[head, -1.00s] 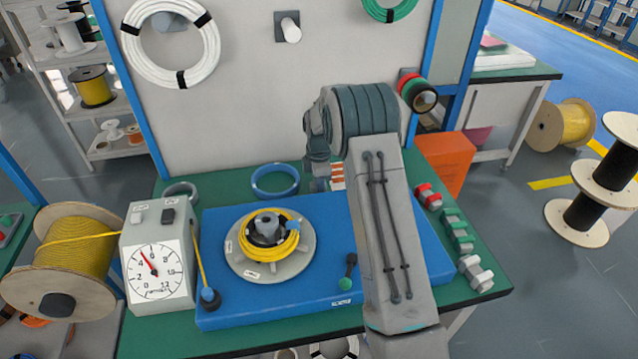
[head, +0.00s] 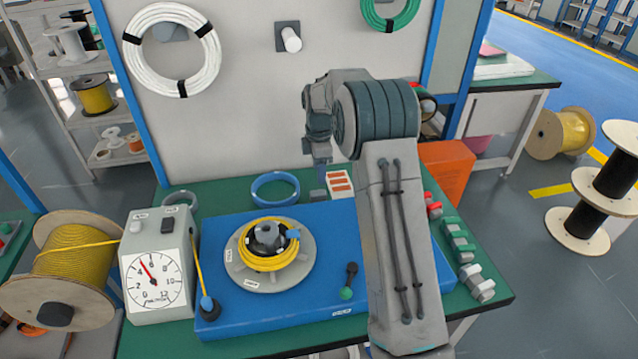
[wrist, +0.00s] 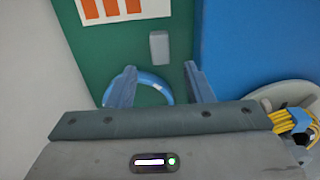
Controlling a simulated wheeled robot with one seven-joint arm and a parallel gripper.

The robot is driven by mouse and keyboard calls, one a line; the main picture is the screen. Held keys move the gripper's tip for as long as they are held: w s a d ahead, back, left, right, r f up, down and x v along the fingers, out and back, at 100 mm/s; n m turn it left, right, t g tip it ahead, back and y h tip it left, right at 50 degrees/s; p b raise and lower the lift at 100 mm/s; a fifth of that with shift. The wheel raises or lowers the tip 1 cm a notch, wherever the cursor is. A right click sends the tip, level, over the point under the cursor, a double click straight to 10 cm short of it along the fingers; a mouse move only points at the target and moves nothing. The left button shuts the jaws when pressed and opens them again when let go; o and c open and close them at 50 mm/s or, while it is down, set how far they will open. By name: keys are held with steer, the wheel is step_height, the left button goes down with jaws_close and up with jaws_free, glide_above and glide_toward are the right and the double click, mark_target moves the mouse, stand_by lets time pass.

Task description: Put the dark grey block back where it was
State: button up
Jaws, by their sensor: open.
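A small grey block (wrist: 159,47) lies on the green bench top, beside a white card with orange bars. It also shows in the head view (head: 318,194), just below my gripper (head: 320,172). In the wrist view my gripper (wrist: 160,68) is open, its two fingers apart with nothing between them. The block lies beyond the fingertips, clear of both fingers. A darker, nearly black block-shaped piece (head: 168,226) sits on top of the dial gauge box. I cannot tell for certain which of the two is the dark grey block.
The blue base plate (head: 215,318) carries a grey disc with a yellow cable coil (head: 268,262). A blue ring (head: 276,188) lies behind it. The card (head: 340,185) is near the back panel. The dial gauge (head: 155,283) stands left; an orange bin (head: 446,166) stands right.

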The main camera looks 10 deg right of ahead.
steer(key=s+r+m+t, duration=0.1)
steer(key=s+r+m, duration=0.8)
steer(key=s+r, duration=0.6)
steer(key=s+f+m+t, duration=0.1)
steer(key=s+f+m, duration=0.3)
steer(key=s, duration=1.7)
steer(key=m, duration=0.5)
steer(key=shift+s+a+t, duration=0.2)
steer(key=shift+s+t, duration=0.1)
steer(key=shift+p+v, duration=0.85)
steer(key=shift+p, duration=0.1)
steer(key=shift+w, duration=0.2)
